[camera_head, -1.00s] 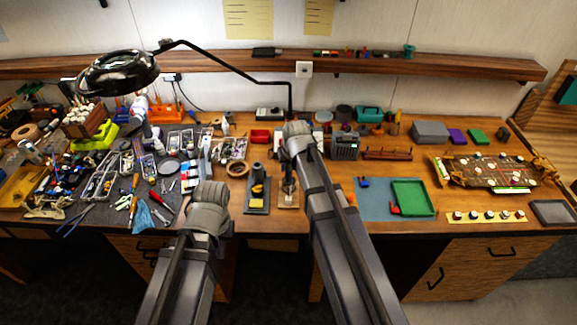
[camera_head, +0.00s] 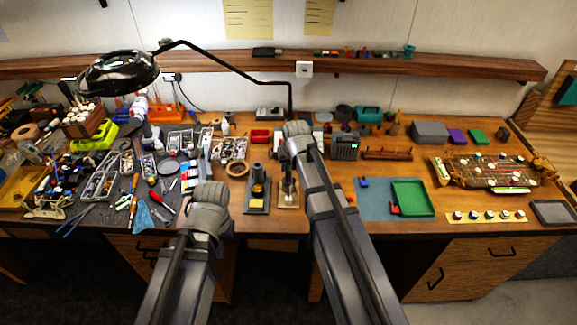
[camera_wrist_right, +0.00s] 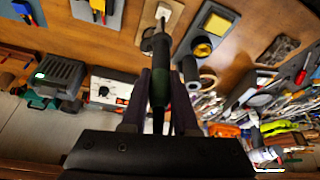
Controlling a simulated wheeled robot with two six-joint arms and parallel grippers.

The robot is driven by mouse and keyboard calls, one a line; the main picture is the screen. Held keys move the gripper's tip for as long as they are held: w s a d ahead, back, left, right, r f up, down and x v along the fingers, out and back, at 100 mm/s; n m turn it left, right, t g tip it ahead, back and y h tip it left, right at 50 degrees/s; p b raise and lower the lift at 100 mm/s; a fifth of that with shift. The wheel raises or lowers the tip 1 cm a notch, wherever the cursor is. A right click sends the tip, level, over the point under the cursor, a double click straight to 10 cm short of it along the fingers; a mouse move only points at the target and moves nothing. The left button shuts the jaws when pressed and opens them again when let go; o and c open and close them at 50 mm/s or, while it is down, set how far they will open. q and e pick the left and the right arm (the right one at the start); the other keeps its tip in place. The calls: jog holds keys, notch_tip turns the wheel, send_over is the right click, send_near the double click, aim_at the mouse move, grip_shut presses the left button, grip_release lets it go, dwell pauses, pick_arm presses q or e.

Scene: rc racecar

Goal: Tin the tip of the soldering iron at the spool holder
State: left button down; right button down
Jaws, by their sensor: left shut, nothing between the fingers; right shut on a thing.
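My right gripper (camera_wrist_right: 161,88) is shut on the soldering iron (camera_wrist_right: 160,72), around its dark green handle. The iron's front end points to the top of the wrist view, over a small wooden base with a pale upright part, which looks like the spool holder (camera_wrist_right: 176,14). I cannot tell whether the tip touches solder. The holder's wooden base (camera_head: 289,205) also shows in the head view, right of the iron stand (camera_head: 257,208). My left gripper (camera_head: 208,193) is near the table's front edge, left of the stand; its fingers are hidden by its own arm.
A yellow sponge (camera_wrist_right: 215,20) and brass cup (camera_wrist_right: 202,47) sit on the stand beside the iron. A soldering station (camera_wrist_right: 110,90) stands behind. Tools and trays crowd the left; a blue mat (camera_head: 372,205) with a green tray (camera_head: 412,197) lies right.

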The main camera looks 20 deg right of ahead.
jog(key=shift+r, duration=0.15)
notch_tip(320, 180, up, 6)
jog(key=p, duration=0.6)
dwell(0.5)
jog(key=shift+d, duration=0.1)
